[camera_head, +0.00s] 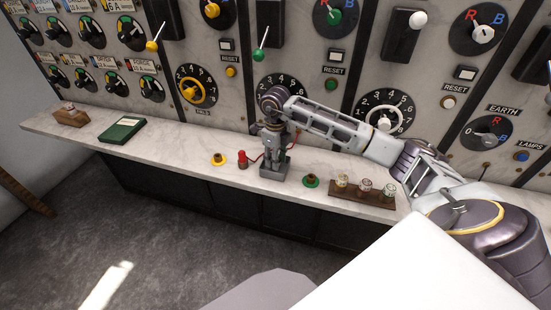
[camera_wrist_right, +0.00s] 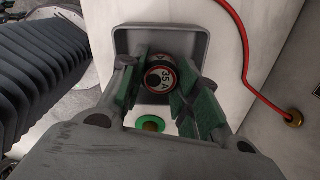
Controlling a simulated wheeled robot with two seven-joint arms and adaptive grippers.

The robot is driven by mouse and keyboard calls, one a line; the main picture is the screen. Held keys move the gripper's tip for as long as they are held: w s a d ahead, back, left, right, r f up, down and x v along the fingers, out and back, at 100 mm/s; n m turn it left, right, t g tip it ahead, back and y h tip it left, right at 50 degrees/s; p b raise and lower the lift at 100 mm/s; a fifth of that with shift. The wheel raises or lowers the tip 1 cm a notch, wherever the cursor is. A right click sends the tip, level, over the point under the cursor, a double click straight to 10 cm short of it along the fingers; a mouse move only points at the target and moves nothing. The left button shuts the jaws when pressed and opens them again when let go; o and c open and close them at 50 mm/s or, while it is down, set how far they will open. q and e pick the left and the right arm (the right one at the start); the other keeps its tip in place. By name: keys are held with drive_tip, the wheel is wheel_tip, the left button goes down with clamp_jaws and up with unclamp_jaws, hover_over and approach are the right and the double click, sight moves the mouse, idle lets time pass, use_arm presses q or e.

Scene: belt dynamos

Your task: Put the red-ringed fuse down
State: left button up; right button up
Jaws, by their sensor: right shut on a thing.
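The red-ringed fuse (camera_wrist_right: 160,77), marked 35 A on its end, sits between the green-padded fingers of my right gripper (camera_wrist_right: 158,88) in the right wrist view. The gripper is shut on it. A square grey box-like holder (camera_wrist_right: 203,45) lies just beyond the fuse; I cannot tell whether they touch. In the head view my right gripper (camera_head: 274,150) points down over this grey holder (camera_head: 274,170) on the marble shelf, and the fuse cannot be made out there. My left gripper is not in view.
On the shelf (camera_head: 185,145), a yellow-ringed terminal (camera_head: 218,159) and a red one (camera_head: 242,160) stand left of the holder. A green-ringed terminal (camera_head: 311,180) and a wooden rack (camera_head: 345,195) with three fuses stand right. A green book (camera_head: 122,130) lies far left. The dial panel rises behind.

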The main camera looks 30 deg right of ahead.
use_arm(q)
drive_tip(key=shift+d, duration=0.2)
use_arm(e)
drive_tip(key=shift+f, duration=0.1)
drive_tip(key=o, duration=0.8)
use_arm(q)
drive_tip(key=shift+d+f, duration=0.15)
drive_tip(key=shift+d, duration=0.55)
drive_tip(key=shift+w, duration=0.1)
